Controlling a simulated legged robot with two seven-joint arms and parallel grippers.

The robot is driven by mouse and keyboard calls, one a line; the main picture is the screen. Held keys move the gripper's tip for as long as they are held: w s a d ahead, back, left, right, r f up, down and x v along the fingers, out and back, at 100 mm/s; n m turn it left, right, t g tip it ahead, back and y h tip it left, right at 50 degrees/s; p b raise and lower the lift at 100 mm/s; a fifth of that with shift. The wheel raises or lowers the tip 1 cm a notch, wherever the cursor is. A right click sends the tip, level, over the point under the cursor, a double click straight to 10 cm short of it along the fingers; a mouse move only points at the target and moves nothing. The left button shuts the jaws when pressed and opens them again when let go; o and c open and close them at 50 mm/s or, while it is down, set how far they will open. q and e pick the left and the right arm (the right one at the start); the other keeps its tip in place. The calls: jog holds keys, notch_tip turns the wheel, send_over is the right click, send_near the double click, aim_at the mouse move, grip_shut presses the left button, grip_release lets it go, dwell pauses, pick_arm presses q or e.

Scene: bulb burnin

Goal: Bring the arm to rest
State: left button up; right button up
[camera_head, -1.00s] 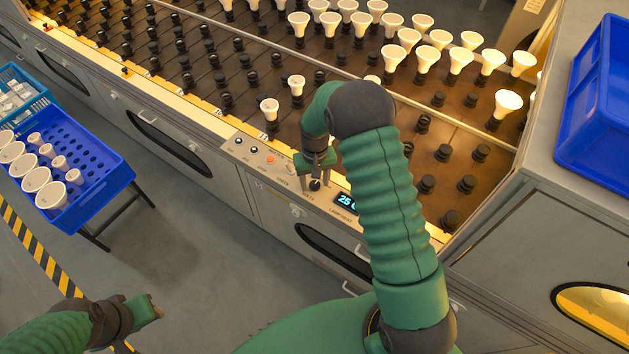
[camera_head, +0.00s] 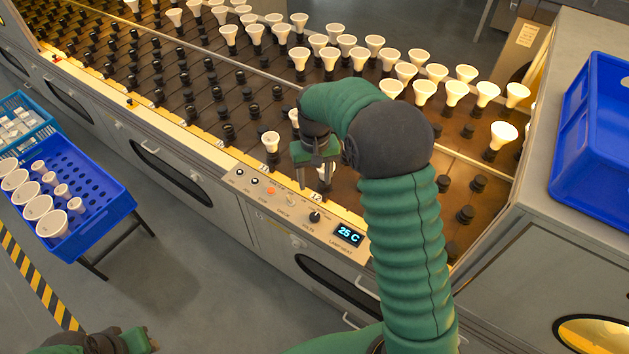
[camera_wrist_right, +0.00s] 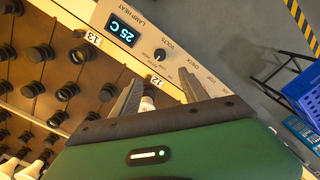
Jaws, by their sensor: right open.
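My right gripper (camera_head: 313,180) is open above the near edge of the lamp rack, behind the control panel (camera_head: 285,205). It is apart from the panel's black knob (camera_head: 315,217). In the right wrist view its two fingers (camera_wrist_right: 160,92) are spread, with a white bulb (camera_wrist_right: 147,104) seen between them; I see no grip on it. The panel also shows in that view (camera_wrist_right: 170,52), with a lit display reading 25 C (camera_wrist_right: 122,31). My left gripper (camera_head: 147,342) is at the bottom left edge, mostly cut off, its jaws unclear.
The rack holds rows of black sockets, several with white bulbs (camera_head: 455,90). A blue crate (camera_head: 85,185) with white bulbs stands at left beside a teal basket (camera_head: 40,118). An empty blue bin (camera_head: 590,150) sits on the grey cabinet at right. The floor before the panel is clear.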

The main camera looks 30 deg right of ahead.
jog(key=s+a+n+t+p, duration=0.1)
jog(key=s+a, duration=0.5)
jog(key=s, duration=0.2)
jog(key=s+a+n+t+p, duration=0.1)
jog(key=s+a+n, duration=0.1)
jog(key=s+a, duration=0.4)
jog(key=shift+s+r+t, duration=0.2)
jog(key=shift+s+t, duration=0.1)
jog(key=shift+s, duration=0.85)
jog(key=shift+a, duration=0.15)
